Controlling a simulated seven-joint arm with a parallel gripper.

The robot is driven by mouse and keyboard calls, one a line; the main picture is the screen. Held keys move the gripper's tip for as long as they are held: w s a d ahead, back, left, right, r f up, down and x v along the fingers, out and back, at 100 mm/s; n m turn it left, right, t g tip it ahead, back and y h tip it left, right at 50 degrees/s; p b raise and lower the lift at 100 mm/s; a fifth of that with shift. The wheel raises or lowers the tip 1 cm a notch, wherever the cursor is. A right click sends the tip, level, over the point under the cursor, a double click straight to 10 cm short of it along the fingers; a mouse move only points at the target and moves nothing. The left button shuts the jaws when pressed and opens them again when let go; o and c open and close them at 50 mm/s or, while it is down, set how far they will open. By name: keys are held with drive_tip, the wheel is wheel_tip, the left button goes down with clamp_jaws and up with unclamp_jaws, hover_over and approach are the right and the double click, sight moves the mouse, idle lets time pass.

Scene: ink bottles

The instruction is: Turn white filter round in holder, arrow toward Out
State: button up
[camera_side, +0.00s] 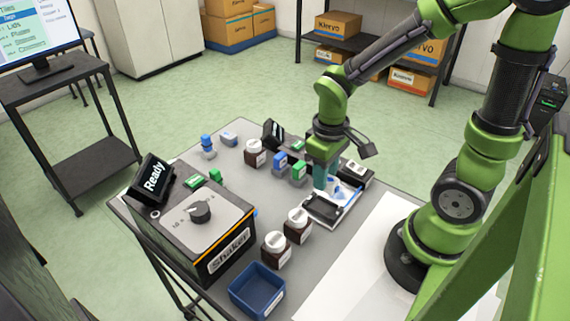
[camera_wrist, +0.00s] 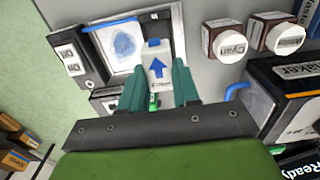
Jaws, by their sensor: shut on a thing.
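My gripper (camera_side: 320,186) points down beside the black holder (camera_side: 325,208) at the right of the table. In the wrist view, its teal fingers (camera_wrist: 158,82) are shut on the white filter (camera_wrist: 157,66), one on each side. The filter's blue arrow points up in that picture, away from my palm, toward the dark holder (camera_wrist: 163,16) at the top edge. The filter overlaps the holder's near side; I cannot tell whether it touches it. No Out mark is legible. The fingers hide the filter in the side view.
A white plate with a blue print (camera_wrist: 122,42) lies beside the filter, next to a black labelled block (camera_wrist: 68,60). Brown bottles with white caps (camera_side: 298,222), a blue bin (camera_side: 257,290) and the shaker (camera_side: 195,232) stand left of the holder. Green and blue pieces (camera_side: 298,170) stand behind.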

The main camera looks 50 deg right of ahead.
wheel_tip(320, 180, up, 2)
drive_tip(key=shift+r, duration=0.2)
drive_tip(key=shift+s+a+r, duration=0.1)
drive_tip(key=shift+s+a, duration=0.05)
drive_tip(key=shift+m, duration=0.6)
drive_tip(key=m, duration=0.3)
drive_tip(key=shift+s+f+m, duration=0.15)
drive_tip(key=shift+f+m, duration=0.1)
drive_tip(key=shift+m, duration=0.05)
drive_tip(key=m, duration=0.4)
drive_tip(key=shift+s+f, duration=0.1)
drive_tip(key=shift+f, duration=0.1)
drive_tip(key=m, duration=0.4)
drive_tip(key=shift+f, duration=0.2)
drive_tip(key=m, duration=0.4)
drive_tip(key=shift+s+f, duration=0.1)
drive_tip(key=shift+f, duration=0.05)
drive_tip(key=m, duration=0.6)
drive_tip(key=shift+s+f+m, duration=0.1)
drive_tip(key=shift+f+m, duration=0.1)
drive_tip(key=shift+m, duration=0.1)
drive_tip(key=m, duration=0.4)
drive_tip(key=shift+f, duration=0.15)
drive_tip(key=m, duration=0.8)
drive_tip(key=shift+f+m, duration=0.3)
drive_tip(key=shift+f, duration=2.35)
